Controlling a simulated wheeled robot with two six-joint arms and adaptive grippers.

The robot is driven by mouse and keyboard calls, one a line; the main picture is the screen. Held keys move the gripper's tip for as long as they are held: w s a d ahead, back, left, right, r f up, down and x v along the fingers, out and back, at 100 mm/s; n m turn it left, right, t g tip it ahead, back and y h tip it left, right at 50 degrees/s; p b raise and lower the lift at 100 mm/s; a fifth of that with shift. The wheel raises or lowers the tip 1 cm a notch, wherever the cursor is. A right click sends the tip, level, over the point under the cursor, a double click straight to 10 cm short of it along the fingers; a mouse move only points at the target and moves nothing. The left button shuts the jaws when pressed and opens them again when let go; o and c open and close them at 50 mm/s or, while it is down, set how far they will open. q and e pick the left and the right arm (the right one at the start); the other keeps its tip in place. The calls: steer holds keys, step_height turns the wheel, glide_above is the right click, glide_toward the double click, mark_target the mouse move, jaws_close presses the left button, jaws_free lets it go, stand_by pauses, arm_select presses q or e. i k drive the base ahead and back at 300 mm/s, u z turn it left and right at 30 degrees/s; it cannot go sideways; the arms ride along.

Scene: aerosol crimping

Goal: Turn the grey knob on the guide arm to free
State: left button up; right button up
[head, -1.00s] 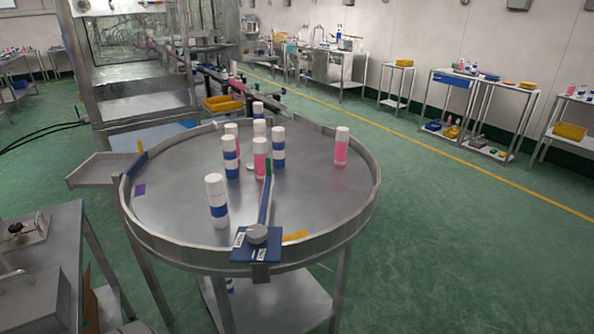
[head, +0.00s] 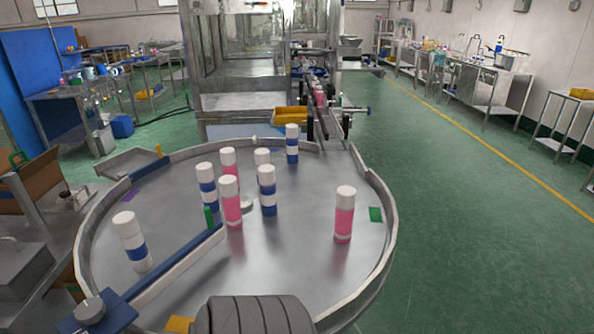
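The grey knob (head: 89,310) sits on a blue mounting plate (head: 118,319) at the near left rim of the round table, low in the head view. The blue guide arm (head: 172,264) runs from this plate inward over the table top and ends by a green upright piece (head: 209,217). The plate is cut off by the bottom edge, and I cannot read any label by the knob. Neither of my grippers is in view, and nothing is seen touching the knob.
The round steel table (head: 300,268) has a raised rim. Several white-capped cans with blue bands or pink bodies stand on it, one pink can (head: 344,215) apart at the right. A dark ribbed part (head: 254,316) fills the bottom middle. Green floor is clear at the right.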

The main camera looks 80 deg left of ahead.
mark_target(90, 311)
steer(key=i, duration=0.65)
steer(key=u, duration=3.5)
steer(key=i, duration=0.5)
steer(key=u, duration=0.05)
